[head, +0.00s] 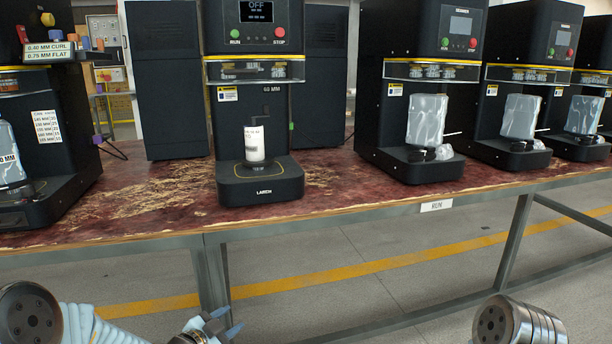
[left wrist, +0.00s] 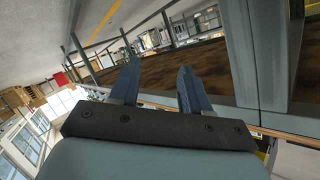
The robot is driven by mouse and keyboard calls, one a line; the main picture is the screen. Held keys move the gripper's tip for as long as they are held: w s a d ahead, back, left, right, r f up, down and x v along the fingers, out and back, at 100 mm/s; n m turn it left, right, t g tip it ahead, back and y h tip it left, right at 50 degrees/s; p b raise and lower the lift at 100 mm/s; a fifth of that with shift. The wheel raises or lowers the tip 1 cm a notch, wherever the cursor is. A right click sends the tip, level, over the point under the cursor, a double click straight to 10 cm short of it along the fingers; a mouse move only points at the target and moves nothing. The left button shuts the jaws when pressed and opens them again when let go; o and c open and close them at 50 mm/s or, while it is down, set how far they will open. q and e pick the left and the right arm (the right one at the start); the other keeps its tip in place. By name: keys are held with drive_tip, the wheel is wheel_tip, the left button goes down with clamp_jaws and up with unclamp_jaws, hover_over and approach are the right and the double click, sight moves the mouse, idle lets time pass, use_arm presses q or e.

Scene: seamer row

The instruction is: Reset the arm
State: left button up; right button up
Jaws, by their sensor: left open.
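My left gripper (head: 222,325) is low in the head view, below and in front of the bench's front edge. Its jaws are apart with nothing between them. In the left wrist view both fingers of the left gripper (left wrist: 158,85) show, spread and empty, with the bench's frame beyond. Part of my arms shows at the bottom left and bottom right of the head view. My right gripper is not in the frames.
A worn red bench (head: 160,205) runs across. A black seamer (head: 262,185) holds a white labelled can (head: 254,143); its screen reads OFF. Other seamers stand left and right, with clear-grey shields. Floor with a yellow line (head: 330,277) lies beneath.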

use_arm(q)
drive_tip(key=s+d+f+n+g+y, duration=0.1)
drive_tip(key=s+d+f+n+g, duration=0.1)
drive_tip(key=s+f+n, duration=0.3)
drive_tip(key=s+d+f+g, duration=0.1)
drive_tip(key=s+f+g, duration=0.1)
drive_tip(key=f, duration=0.5)
drive_tip(key=s+d+f+n+g, duration=0.1)
drive_tip(key=s+f+n+g, duration=0.1)
drive_tip(key=s+f, duration=0.2)
drive_tip(key=s+d+f+n+g+y, duration=0.1)
drive_tip(key=s+d+f+n+g, duration=0.1)
drive_tip(key=s, duration=0.9)
drive_tip(key=s+d+f+n+g, duration=0.1)
drive_tip(key=s+f+n+g, duration=0.3)
drive_tip(key=s+f, duration=0.2)
drive_tip(key=shift+s+d+f, duration=0.2)
drive_tip(key=shift+s+d, duration=0.1)
drive_tip(key=shift+s, duration=0.7)
drive_tip(key=shift+w, duration=0.1)
